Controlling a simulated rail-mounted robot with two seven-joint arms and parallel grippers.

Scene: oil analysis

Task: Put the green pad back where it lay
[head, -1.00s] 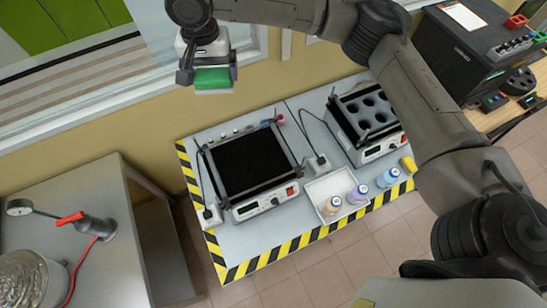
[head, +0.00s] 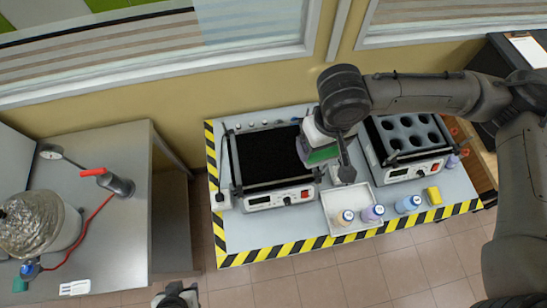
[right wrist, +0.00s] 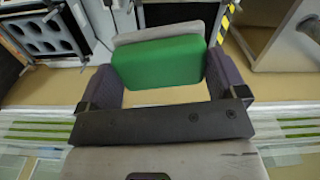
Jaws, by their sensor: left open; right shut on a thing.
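The green pad (head: 322,155), a block with a pale grey layer on one side, is in my right gripper (head: 312,148). In the head view it hangs tilted in front of the right edge of the left shaker's black platform (head: 268,155); its height above the table is unclear. In the right wrist view the green pad (right wrist: 160,62) sits between the two dark purple fingers, the grey layer beyond it. My left gripper (head: 175,297) is open, only partly in view at the bottom edge, far from the pad.
The hazard-striped table (head: 285,238) also holds a shaker with round holes (head: 408,135), a white tray (head: 340,229) with bottles, a blue-capped bottle (head: 407,204) and a yellow object (head: 434,196). A metal bench (head: 120,235) stands left. Table space by the front stripe is free.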

